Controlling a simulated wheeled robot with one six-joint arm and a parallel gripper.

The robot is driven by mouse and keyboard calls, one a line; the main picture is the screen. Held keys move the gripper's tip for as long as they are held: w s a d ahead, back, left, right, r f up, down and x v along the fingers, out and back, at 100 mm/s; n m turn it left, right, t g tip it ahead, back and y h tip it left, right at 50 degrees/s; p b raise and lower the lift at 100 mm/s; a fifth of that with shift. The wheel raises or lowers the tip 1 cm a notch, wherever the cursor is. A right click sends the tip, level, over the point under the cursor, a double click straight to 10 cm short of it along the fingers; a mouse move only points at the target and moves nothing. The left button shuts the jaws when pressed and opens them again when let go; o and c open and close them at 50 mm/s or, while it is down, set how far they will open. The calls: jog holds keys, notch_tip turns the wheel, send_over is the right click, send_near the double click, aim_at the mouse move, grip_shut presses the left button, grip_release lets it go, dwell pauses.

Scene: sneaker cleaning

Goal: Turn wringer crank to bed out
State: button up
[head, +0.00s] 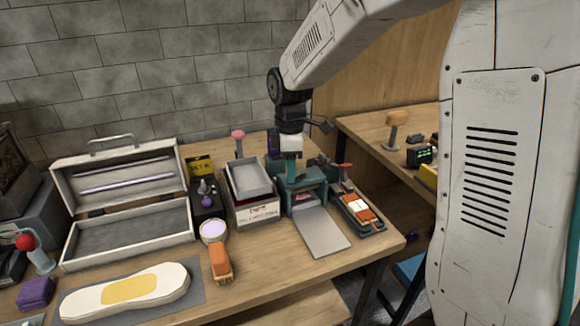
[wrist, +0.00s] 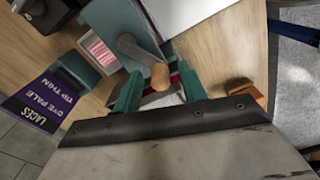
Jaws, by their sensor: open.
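The teal wringer (head: 303,196) stands on the table below my wrist in the head view. Its flat grey bed (head: 320,232) lies in front of it toward the table's front edge. In the wrist view the wringer's teal body (wrist: 115,22) is at the top. Its grey crank arm (wrist: 131,46) ends in a round wooden knob (wrist: 160,77). My gripper (wrist: 157,84) is open, its two green fingers on either side of the knob with gaps showing. In the head view my gripper (head: 291,168) is over the wringer and the crank cannot be made out.
A grey tray (head: 252,178) on a box stands left of the wringer. An orange-topped device (head: 357,207) is close on its right. A brush (head: 220,262) and an open case (head: 128,237) are farther left. A purple sign (wrist: 45,105) shows in the wrist view.

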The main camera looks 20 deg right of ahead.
grip_shut()
